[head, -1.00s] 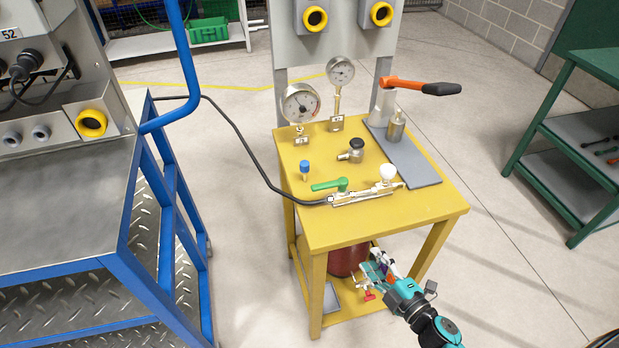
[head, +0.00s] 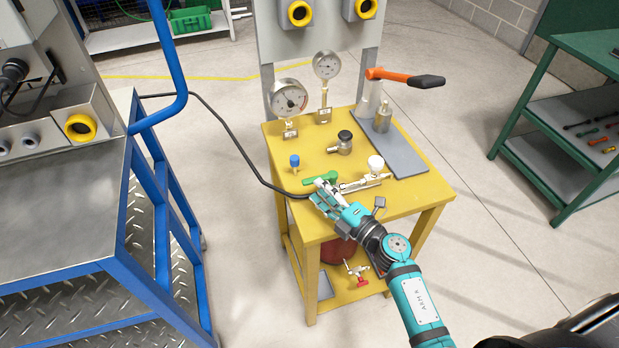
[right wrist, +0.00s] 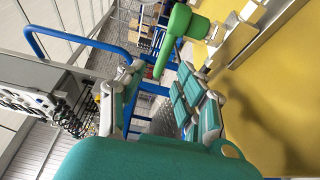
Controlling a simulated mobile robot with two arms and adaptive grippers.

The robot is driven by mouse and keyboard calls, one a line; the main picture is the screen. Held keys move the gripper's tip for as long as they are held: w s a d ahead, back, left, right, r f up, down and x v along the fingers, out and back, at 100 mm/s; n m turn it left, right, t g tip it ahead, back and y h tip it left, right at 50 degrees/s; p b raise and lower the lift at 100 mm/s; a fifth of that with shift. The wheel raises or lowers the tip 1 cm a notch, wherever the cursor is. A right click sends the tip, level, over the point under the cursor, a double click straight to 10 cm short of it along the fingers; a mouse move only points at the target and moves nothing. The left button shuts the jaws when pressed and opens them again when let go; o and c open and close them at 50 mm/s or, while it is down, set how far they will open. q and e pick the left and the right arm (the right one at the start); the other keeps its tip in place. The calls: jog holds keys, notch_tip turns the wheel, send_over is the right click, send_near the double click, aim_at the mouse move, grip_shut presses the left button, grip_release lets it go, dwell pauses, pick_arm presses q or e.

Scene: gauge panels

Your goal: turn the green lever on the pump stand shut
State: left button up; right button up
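The green lever (head: 320,179) sits on a valve on the metal pipe fitting (head: 365,184), on the yellow pump stand's top (head: 300,216). Its handle points left, roughly along the pipe. My right gripper (head: 322,193) is at the front of the lever, partly covering the valve and pipe. In the right wrist view, the lever (right wrist: 172,42) reaches down into the gap between the fingers of my right gripper (right wrist: 158,76). The fingers are apart, with a visible gap beside the lever; I cannot tell whether either touches it. My left gripper is not in view.
A blue-capped fitting (head: 295,162), a black knob (head: 345,136), a white knob (head: 376,163) and two gauges (head: 290,97) stand near the lever. An orange pump handle (head: 405,77) rises behind. A black hose (head: 235,145) enters from the left. A blue-framed cart (head: 172,190) stands left.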

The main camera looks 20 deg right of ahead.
aim_at(312, 184)
jog(key=x, duration=0.5)
grip_shut()
dwell(0.4)
